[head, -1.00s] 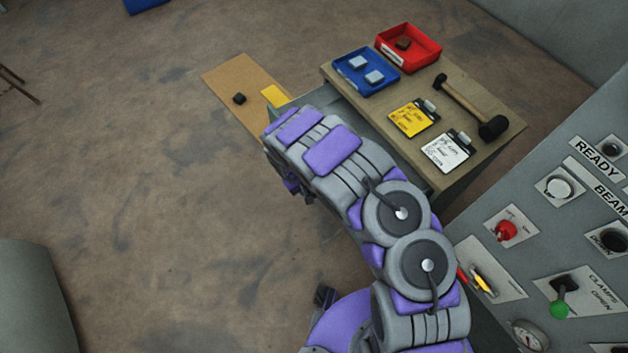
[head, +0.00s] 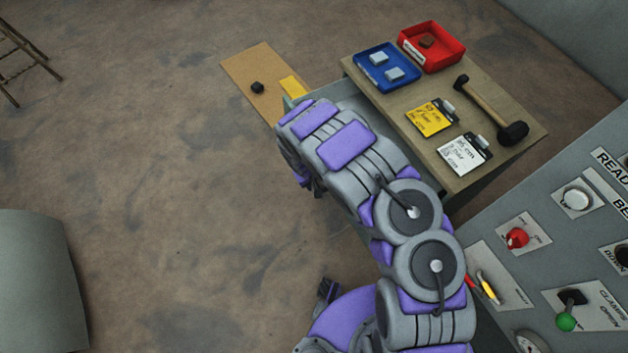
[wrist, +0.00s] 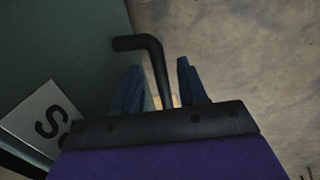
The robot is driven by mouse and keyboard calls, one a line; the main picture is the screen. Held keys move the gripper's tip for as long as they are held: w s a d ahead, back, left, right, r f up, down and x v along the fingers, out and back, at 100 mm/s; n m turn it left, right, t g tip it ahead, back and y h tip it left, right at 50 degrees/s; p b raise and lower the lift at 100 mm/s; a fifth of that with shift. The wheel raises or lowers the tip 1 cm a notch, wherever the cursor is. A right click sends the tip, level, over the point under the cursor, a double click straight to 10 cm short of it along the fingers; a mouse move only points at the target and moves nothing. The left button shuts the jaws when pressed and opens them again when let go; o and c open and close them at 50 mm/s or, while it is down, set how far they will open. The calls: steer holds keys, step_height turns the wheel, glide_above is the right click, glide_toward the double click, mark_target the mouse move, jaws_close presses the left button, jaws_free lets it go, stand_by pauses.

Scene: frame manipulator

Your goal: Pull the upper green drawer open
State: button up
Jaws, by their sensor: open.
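In the wrist view, a green front (wrist: 60,50) fills the left side; I cannot tell if it is the upper drawer. A bent black handle (wrist: 150,55) stands out from it. My gripper (wrist: 160,88) is open, with its two dark blue fingers on either side of the handle's lower part in the picture. I cannot tell whether they touch it. A white label (wrist: 45,125) with a large S is on the green front. In the head view my arm hides the handle and most of the drawer unit, and the gripper shows only partly (head: 312,185).
A bench top (head: 480,85) holds a blue tray (head: 387,68), a red tray (head: 432,47), a mallet (head: 490,110) and two cards. A grey control panel (head: 540,260) stands at right. A brown board (head: 260,75) lies beyond the bench.

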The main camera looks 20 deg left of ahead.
step_height(320, 180, up, 17)
steer(key=s+a+p, duration=0.2)
steer(key=p, duration=0.2)
steer(key=shift+s, duration=0.35)
steer(key=shift+f, duration=0.1)
steer(key=d+r+m+g, duration=0.1)
steer(key=d+r+m, duration=0.5)
steer(key=d+r, duration=1.55)
steer(key=s+d+r+m+g, duration=0.1)
steer(key=s+d+r, duration=0.2)
steer(key=s, duration=0.5)
steer(key=s+d+r+m+y, duration=0.1)
steer(key=s+d+r+m, duration=0.1)
steer(key=s+d, duration=0.4)
steer(key=s+d+r+m+g+b, duration=0.1)
steer(key=s+d+r, duration=0.3)
steer(key=s, duration=0.7)
steer(key=shift+d+g, duration=0.3)
steer(key=shift+d, duration=0.25)
